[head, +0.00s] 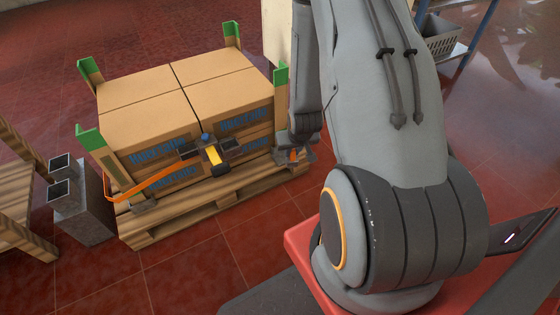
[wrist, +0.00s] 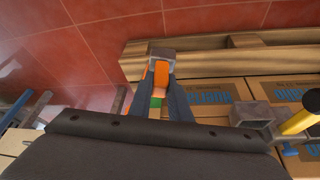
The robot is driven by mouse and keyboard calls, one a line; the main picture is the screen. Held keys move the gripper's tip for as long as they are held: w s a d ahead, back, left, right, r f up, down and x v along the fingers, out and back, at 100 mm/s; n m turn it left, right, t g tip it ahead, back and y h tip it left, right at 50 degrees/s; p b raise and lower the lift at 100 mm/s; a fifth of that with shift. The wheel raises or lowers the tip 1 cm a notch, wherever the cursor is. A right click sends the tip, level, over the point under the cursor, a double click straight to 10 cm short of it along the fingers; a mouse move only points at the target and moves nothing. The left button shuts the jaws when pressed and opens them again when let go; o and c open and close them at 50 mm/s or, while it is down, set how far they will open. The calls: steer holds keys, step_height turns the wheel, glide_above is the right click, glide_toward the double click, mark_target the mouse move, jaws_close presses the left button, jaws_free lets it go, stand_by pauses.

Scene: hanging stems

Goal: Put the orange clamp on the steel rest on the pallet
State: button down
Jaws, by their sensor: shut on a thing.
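The orange clamp (wrist: 162,72) is between the fingers of my gripper (wrist: 163,95) in the wrist view. In the head view my gripper (head: 295,150) is at the right front corner of the pallet, with a little orange (head: 293,156) showing between its fingers. A grey steel piece (wrist: 162,53) frames the far end of the clamp over the pallet's edge boards; I cannot tell whether it is the steel rest or part of the clamp, or whether they touch. The pallet (head: 225,196) stands on the floor under cartons.
Cartons (head: 150,110) with green corner guards (head: 90,137) fill the pallet. A yellow-handled tool (head: 213,154) and an orange strap (head: 150,187) are at their front. A grey block (head: 85,212) stands left of the pallet. The red floor in front is clear.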

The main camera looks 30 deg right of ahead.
steer(key=s+d+f+m+b, duration=0.1)
steer(key=s+d+f+b, duration=0.1)
steer(key=s+d+f, duration=0.3)
steer(key=b, duration=0.6)
glide_above(282, 157)
step_height(282, 157, down, 6)
steer(key=b, duration=0.3)
steer(key=shift+a, duration=0.1)
steer(key=shift+b, duration=0.3)
steer(key=c, duration=1.6)
jaws_free()
steer(key=shift+f, duration=0.15)
steer(key=shift+c, duration=0.2)
